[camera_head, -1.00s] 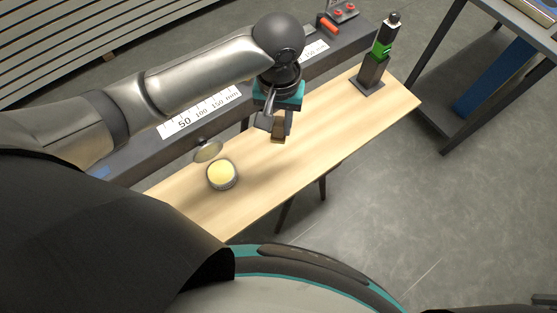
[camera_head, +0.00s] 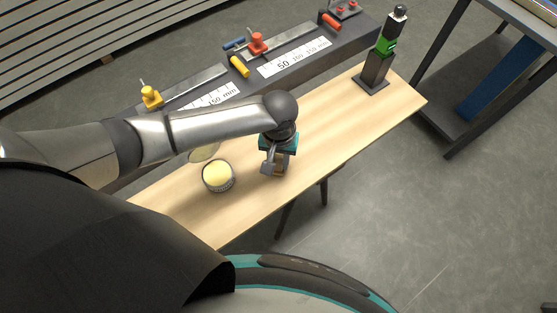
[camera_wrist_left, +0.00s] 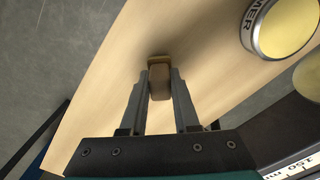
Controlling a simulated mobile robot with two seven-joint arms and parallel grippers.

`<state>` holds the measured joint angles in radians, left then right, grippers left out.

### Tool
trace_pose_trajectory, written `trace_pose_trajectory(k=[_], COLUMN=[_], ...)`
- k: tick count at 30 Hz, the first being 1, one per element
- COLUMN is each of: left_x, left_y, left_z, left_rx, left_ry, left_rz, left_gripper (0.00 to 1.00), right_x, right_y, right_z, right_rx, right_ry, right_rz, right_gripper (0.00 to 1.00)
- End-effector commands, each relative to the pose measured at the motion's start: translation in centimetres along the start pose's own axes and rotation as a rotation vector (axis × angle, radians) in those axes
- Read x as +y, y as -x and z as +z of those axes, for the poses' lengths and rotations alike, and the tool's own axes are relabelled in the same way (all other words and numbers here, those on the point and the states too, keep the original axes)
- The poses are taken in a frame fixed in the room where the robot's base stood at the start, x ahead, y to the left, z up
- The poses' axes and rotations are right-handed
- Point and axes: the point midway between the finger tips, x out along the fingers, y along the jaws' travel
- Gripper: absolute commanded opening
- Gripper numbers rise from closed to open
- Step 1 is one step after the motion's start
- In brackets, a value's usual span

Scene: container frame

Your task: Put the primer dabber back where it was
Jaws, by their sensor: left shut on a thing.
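In the head view, my left gripper (camera_head: 274,171) points down over the wooden bench top, shut on the dabber (camera_head: 281,171). The dabber is low over the wood; I cannot tell whether it touches. The open primer tin (camera_head: 218,176), filled with pale yellow, stands left of the gripper and also shows in the left wrist view (camera_wrist_left: 284,25). My right gripper is not in view.
The tin's lid (camera_head: 204,152) is behind the tin, partly hidden by my arm. A black and green bottle-like tool (camera_head: 380,55) stands at the bench's right end. Clamps (camera_head: 257,44) and ruler strips (camera_head: 295,57) lie along the dark rear ledge. The bench top (camera_head: 335,125) between is clear.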

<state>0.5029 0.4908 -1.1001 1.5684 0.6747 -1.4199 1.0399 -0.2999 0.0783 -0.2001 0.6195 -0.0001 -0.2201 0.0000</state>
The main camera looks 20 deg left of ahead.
Motion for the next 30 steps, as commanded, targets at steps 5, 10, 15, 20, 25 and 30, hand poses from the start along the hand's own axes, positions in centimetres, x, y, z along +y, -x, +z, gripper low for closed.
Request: trace_pose_trajectory(k=[5, 10, 15, 20, 25, 30], left_x=[0.03, 0.01, -0.01, -0.01, -0.01, 0.01], left_y=[-0.05, -0.26, -0.37, -0.35, -0.34, 0.31], left_z=[-0.02, -0.01, -0.02, -0.02, -0.03, -0.07], left_rx=[0.001, 0.0, 0.001, 0.001, 0.001, 0.002], left_ry=[-0.001, 0.0, -0.001, 0.0, 0.0, 0.0], left_rz=[0.001, 0.0, 0.0, 0.0, 0.0, 0.001], left_gripper=[0.0, 0.0, 0.43, 0.59, 0.59, 0.59], right_x=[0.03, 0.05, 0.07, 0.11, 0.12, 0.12], right_y=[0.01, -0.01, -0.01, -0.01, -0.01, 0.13], right_z=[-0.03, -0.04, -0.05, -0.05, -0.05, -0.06], right_rx=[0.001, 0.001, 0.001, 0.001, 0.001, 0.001], right_ry=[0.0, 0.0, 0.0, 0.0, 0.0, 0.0], right_rz=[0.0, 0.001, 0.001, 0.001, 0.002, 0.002], right_gripper=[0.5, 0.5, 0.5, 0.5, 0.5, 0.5])
